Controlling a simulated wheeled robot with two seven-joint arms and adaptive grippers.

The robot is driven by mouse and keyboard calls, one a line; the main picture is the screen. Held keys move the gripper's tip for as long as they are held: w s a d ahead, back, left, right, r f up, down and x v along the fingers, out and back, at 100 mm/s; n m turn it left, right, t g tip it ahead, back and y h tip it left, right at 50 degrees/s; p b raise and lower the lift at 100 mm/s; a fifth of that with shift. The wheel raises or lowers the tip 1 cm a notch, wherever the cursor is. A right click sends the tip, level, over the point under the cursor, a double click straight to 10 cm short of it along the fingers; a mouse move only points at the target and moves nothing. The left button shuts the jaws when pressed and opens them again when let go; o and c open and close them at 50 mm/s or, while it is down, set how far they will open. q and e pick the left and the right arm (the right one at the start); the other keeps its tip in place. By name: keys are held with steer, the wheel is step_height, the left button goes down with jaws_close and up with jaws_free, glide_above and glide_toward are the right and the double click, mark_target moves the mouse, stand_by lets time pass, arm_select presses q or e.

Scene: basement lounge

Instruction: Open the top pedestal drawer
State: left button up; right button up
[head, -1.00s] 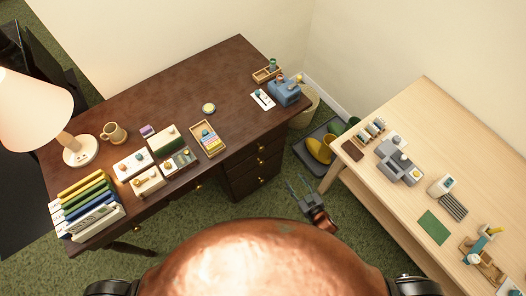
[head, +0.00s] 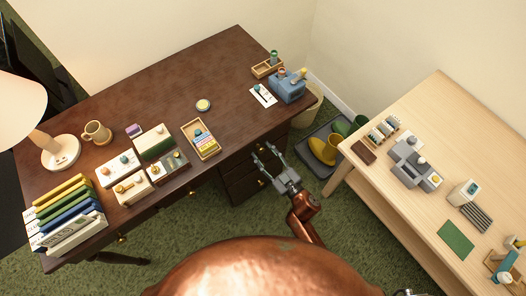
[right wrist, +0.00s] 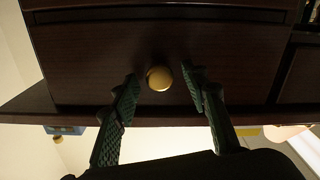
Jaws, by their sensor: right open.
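The dark wood pedestal (head: 240,182) stands under the right end of the desk, and its drawers look shut. My right gripper (head: 265,152) is open in front of the upper part of the pedestal, its fingers pointing at the drawer fronts. In the right wrist view, a round brass knob (right wrist: 159,78) sits on a dark drawer front (right wrist: 95,60), between and just beyond the two open fingertips (right wrist: 160,82). The fingers do not appear to touch the knob. In the head view the gripper hides the upper knobs; a lower brass knob (head: 262,182) shows.
The dark desk (head: 165,95) holds a lamp, mug, books, boxes and a blue device (head: 287,88). A light wood table (head: 405,215) stands to the right, close to my right arm. A grey tray with yellow and green boots (head: 323,149) lies on the floor between them.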

steer(key=shift+w+a, duration=0.15)
steer(key=shift+w, duration=0.05)
jaws_close()
stand_by(0.5)
